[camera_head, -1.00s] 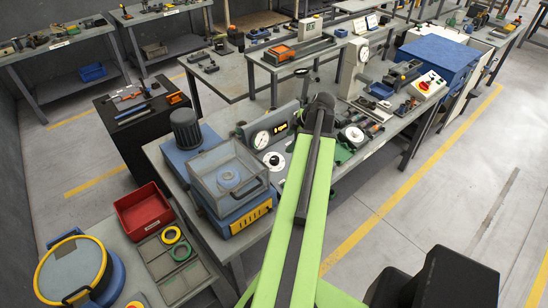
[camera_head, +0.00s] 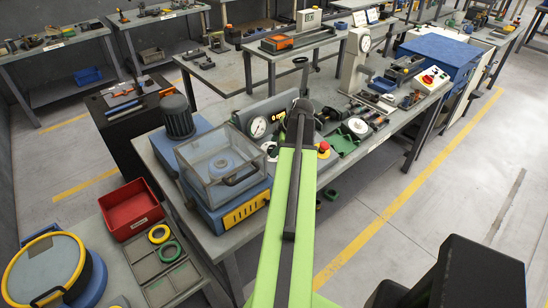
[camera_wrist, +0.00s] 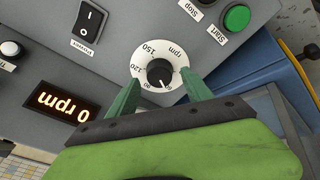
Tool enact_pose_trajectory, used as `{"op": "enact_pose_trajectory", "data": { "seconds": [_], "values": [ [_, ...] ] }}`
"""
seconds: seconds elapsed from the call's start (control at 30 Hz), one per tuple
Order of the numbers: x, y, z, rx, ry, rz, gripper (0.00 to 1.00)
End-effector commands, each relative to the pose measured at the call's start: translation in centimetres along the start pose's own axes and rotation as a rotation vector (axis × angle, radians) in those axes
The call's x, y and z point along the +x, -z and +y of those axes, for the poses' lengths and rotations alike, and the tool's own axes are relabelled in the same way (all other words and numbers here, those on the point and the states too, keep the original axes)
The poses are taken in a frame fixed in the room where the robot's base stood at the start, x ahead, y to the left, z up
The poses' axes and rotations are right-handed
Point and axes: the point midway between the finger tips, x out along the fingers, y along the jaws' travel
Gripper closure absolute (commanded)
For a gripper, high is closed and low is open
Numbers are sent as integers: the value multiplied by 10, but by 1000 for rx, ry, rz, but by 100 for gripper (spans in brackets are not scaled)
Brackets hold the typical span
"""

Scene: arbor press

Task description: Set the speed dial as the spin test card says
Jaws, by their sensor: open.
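The speed dial (camera_wrist: 160,73) is a black knob on a white round scale marked in rpm, in the wrist view. Its white mark points towards the low numbers at the lower side of the scale, but the exact value is hard to read. My gripper (camera_wrist: 159,80) is open, with one green finger on each side of the dial; I cannot tell whether either touches it. The lit display (camera_wrist: 63,112) reads 0 rpm, upside down in this view. I cannot make out the spin test card in either view. My arm hides the gripper in the head view.
Around the dial are a power switch (camera_wrist: 89,24), a green Start button (camera_wrist: 237,17) and a Stop button at the top edge.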

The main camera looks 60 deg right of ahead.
Motion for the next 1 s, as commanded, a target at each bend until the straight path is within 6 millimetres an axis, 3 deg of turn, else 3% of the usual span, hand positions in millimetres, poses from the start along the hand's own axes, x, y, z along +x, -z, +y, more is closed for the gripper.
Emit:
{"op": "enact_pose_trajectory", "data": {
  "seconds": [0.1,0.43,0.87,1.0],
  "values": [
    [13,-1,0,0,0,0,42],
    [13,0,0,1,0,0,43],
    [13,-1,1,2,-2,-1,99],
    [12,0,-2,4,-1,-1,100]
  ]
}}
